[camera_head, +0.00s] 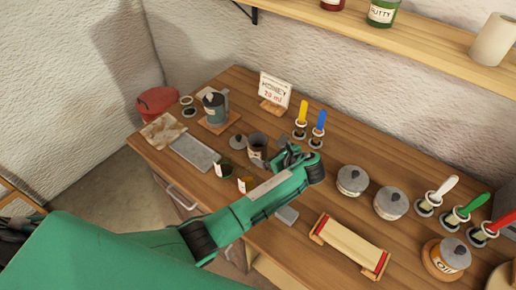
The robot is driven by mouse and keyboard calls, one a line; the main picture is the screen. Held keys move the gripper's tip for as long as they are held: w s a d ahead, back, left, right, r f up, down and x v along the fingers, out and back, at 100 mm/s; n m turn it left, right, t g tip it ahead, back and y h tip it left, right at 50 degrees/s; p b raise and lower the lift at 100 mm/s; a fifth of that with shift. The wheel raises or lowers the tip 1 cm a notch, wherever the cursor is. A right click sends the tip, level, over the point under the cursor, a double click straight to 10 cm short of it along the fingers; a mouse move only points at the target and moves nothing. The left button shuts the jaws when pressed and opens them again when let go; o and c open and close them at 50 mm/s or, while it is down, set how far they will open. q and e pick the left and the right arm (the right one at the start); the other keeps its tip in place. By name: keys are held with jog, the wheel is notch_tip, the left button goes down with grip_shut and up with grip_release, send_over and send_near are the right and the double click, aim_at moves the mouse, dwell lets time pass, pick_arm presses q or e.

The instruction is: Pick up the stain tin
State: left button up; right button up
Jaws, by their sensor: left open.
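I cannot tell by label which container is the stain tin. A dark open tin (257,146) stands on the wooden bench, with a loose grey lid (238,142) just left of it. Two lidded grey tins, one (351,180) and another (391,204), stand to the right. My left gripper (288,157) is open, close to the right of the dark tin; its fingers are small and partly hidden by its wrist. No right gripper shows.
The bench (330,150) also holds a jug (215,107), a sign (274,90), several upright brushes, a bent lath clamped on a form (350,246) and an oil tin (448,257). A shelf (420,35) overhangs the back right. My arm covers the front edge.

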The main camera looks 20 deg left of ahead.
aim_at(264, 153)
pick_arm(q)
jog(key=shift+p+x, duration=0.65)
jog(key=shift+x, duration=0.3)
jog(key=shift+s+x, duration=0.25)
jog(key=shift+x, duration=0.95)
jog(key=shift+w+a+f+p, duration=0.15)
jog(key=shift+a+f+p, duration=0.15)
jog(key=shift+a, duration=0.05)
jog(key=shift+c, duration=0.2)
jog(key=c, duration=1.1)
pick_arm(e)
jog(key=shift+w+d+r, duration=0.15)
jog(key=shift+w+r, duration=0.1)
jog(key=shift+r, duration=0.25)
jog(key=shift+w+d+r, duration=0.1)
jog(key=shift+w+r, duration=0.1)
jog(key=shift+r, duration=0.3)
pick_arm(q)
jog(key=shift+r, duration=0.1)
jog(key=shift+c, duration=0.3)
